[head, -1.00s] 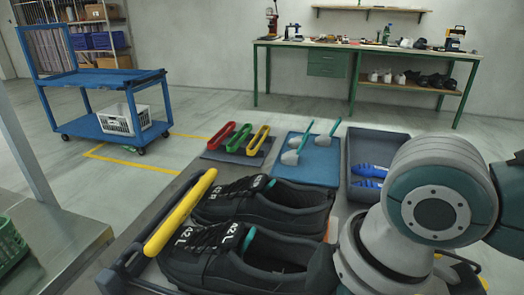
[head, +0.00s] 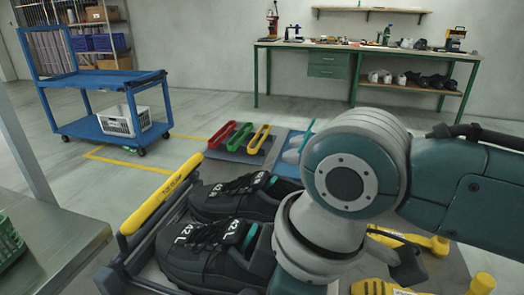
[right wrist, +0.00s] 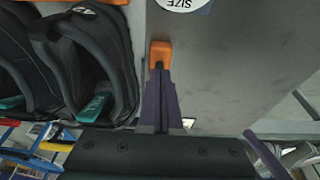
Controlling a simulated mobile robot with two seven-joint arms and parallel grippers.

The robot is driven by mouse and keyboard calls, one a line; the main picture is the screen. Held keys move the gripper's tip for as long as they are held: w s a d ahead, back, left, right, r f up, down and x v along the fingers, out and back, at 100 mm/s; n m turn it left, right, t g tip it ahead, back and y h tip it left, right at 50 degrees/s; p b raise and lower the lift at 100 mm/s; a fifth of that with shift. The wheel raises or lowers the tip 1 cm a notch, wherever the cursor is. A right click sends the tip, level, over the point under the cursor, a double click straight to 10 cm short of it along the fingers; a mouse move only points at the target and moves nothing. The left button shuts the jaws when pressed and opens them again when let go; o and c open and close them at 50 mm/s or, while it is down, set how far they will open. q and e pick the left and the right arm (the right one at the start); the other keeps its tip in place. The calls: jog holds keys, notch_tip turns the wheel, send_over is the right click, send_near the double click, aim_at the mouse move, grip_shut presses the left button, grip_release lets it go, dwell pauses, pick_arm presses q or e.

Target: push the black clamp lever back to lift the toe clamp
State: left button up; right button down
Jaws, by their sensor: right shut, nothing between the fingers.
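A yellow bar with dark print (head: 165,196), which looks like the toe clamp, stands raised at the toe end of two black shoes, marked 42 R (head: 232,203) and 42 L (head: 205,252). It is apart from the toes. I cannot make out the black clamp lever in either view. My right arm hides its gripper in the head view. In the right wrist view my right gripper (right wrist: 160,54) is shut and empty, its orange tips over a bare grey surface beside a shoe (right wrist: 92,55). My left gripper is not in view.
Red, green and yellow holders lie on a mat (head: 222,154) behind the shoes. Yellow-headed tools (head: 430,243) lie right of my arm. A steel table (head: 75,236) stands at left, a blue cart (head: 100,78) beyond. A workbench (head: 330,71) is along the back wall.

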jog(key=shift+w+a+b, duration=0.25)
jog(key=shift+a+b, duration=0.1)
jog(key=shift+a, duration=0.4)
jog(key=shift+w+a+b, duration=0.2)
jog(key=shift+a+b, duration=0.1)
jog(key=shift+a, duration=0.45)
jog(key=shift+d, duration=0.1)
jog(key=shift+s+d+r+p, duration=0.15)
jog(key=shift+d+p, duration=0.35)
jog(key=shift+p, duration=0.3)
jog(key=shift+s+d, duration=0.1)
jog(key=shift+d, duration=0.15)
jog(key=p+v, duration=0.3)
jog(key=a+p+v, duration=0.1)
jog(key=p+v, duration=0.1)
jog(key=p, duration=0.1)
jog(key=a+p+v, duration=0.1)
jog(key=p+v, duration=0.2)
jog(key=p, duration=0.1)
jog(key=shift+w+r, duration=0.3)
jog(key=shift+r, duration=0.2)
